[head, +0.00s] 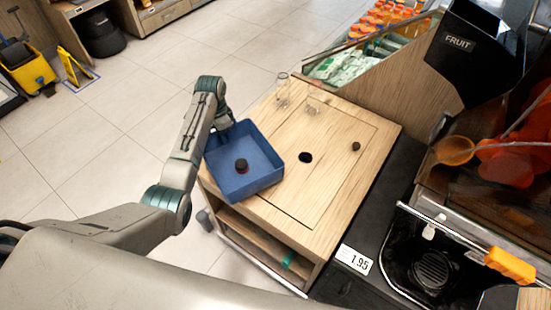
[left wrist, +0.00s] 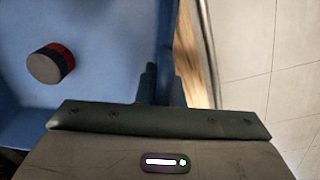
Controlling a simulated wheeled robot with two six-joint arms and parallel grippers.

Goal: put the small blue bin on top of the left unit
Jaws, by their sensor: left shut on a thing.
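The small blue bin (head: 262,172) is at the left edge of the wooden unit's top (head: 325,190), partly overhanging the edge. I cannot tell whether it rests on the top or is held just above it. A dark round piece with a red band (head: 241,165) is inside the bin; it also shows in the left wrist view (left wrist: 50,63). My left gripper (head: 226,126) is shut on the bin's far left wall. In the left wrist view its fingers (left wrist: 160,88) pinch the blue wall. My right gripper is not in view.
The unit's top has a dark round hole (head: 305,157), a small dark knob (head: 356,146) and clear glasses (head: 283,98) at the back. A black juicer with a FRUIT hopper (head: 462,48) stands at the right. A yellow mop bucket (head: 30,68) is far left. Open floor lies left.

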